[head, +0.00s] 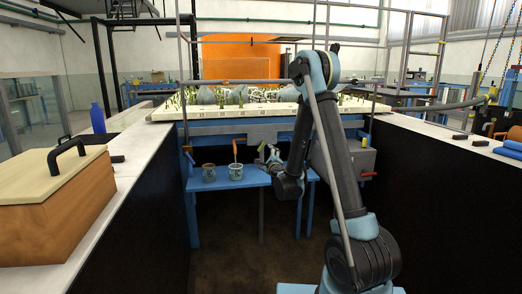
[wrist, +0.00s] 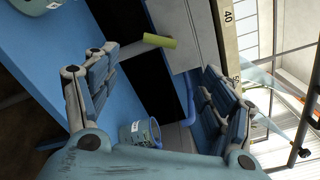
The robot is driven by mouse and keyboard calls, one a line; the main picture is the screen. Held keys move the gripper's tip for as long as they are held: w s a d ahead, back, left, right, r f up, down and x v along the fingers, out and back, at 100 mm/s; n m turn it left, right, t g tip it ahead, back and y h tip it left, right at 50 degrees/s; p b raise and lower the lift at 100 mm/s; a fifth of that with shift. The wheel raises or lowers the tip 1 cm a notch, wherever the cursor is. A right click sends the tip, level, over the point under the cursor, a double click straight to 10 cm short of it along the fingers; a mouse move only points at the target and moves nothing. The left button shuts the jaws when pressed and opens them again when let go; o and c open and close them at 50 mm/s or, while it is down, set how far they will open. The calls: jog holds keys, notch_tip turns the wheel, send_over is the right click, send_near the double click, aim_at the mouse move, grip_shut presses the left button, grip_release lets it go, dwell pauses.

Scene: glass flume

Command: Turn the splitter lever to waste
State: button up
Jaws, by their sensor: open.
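A yellow-green grip (wrist: 160,41) on a grey rod shows in the wrist view, ahead of my gripper (wrist: 157,62) and between its spread fingers. My gripper is open and apart from the grip. In the head view the yellow-green grip (head: 262,146) is small, close to my gripper (head: 268,156), below the front of the flume bed. I take it for the splitter lever, but no waste mark is readable. A red handle (head: 368,174) sits at the right and a blue one (head: 189,157) at the left.
Two cups, one dark-topped (head: 208,173) and one with an orange handle above it (head: 235,172), stand on a blue bench (head: 250,182). The white flume bed (head: 165,113) lies above. Counters flank the aisle; a wooden box (head: 55,225) sits left.

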aim_at(261, 146)
jog(key=x, duration=1.7)
jog(key=shift+w+f, duration=0.15)
jog(key=shift+w, duration=0.05)
jog(key=shift+c, duration=0.6)
